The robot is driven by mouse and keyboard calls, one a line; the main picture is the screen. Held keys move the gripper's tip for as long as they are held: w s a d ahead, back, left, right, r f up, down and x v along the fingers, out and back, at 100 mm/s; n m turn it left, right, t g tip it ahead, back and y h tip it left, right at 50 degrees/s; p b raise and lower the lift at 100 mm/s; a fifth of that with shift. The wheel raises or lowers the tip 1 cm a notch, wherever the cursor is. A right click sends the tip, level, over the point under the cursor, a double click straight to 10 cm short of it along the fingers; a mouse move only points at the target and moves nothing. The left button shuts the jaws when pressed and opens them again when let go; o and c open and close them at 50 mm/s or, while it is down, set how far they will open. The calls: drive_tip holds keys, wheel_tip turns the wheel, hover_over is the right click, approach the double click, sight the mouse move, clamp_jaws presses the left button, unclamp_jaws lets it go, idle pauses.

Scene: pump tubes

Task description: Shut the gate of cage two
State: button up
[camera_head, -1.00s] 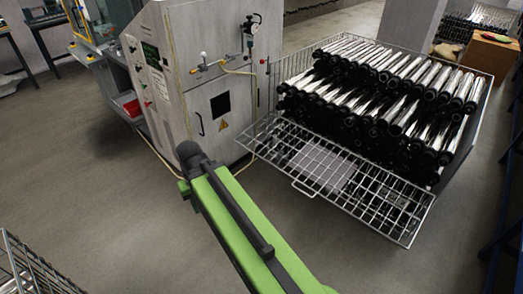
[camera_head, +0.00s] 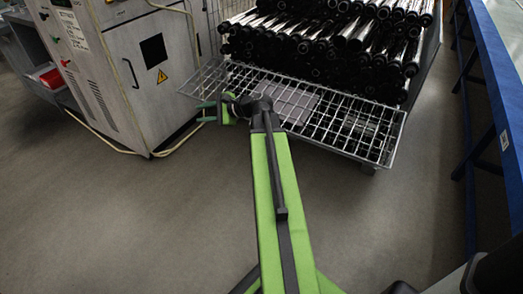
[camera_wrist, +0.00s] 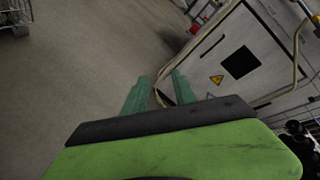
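A wire cage (camera_head: 437,50) full of black and chrome tubes (camera_head: 330,40) stands at the top of the head view. Its mesh gate (camera_head: 345,125) is folded down and sticks out toward me, roughly flat. No number shows on the cage. My gripper (camera_head: 202,112) is beside the gate's left front part, with its fingers pointing left; I cannot tell whether it touches the mesh. In the wrist view my gripper (camera_wrist: 160,80) shows two green fingers apart with nothing between them. The gate is not clearly seen in that view.
A grey machine cabinet (camera_head: 125,85) stands to the left of the cage, with a hose along its base; it also shows in the wrist view (camera_wrist: 235,60). A blue bench (camera_head: 490,80) runs along the right. The floor (camera_head: 120,220) in front is clear.

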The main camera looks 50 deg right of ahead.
drive_tip(key=s+d+f+m+t+h+b, duration=0.1)
drive_tip(key=s+d+f+m+h+b, duration=0.1)
drive_tip(key=s+d+f+b, duration=0.6)
drive_tip(key=s+d+f+m+t+h+b, duration=0.1)
drive_tip(key=s+d+f+m+h+b, duration=0.3)
drive_tip(key=d, duration=0.6)
drive_tip(key=s+d+f+h+b, duration=0.1)
drive_tip(key=s+d+f+b, duration=0.4)
drive_tip(key=s+d+f, duration=0.3)
drive_tip(key=b+x, duration=0.1)
drive_tip(key=x, duration=0.4)
drive_tip(key=r+b+x, duration=0.1)
drive_tip(key=b+x, duration=0.1)
drive_tip(key=x, duration=0.4)
drive_tip(key=b+x, duration=0.2)
drive_tip(key=x, duration=0.4)
drive_tip(key=shift+w+d+r, duration=0.2)
drive_tip(key=shift+w+r, duration=0.1)
drive_tip(key=shift+w, duration=0.2)
clamp_jaws()
drive_tip(key=shift+s, duration=0.1)
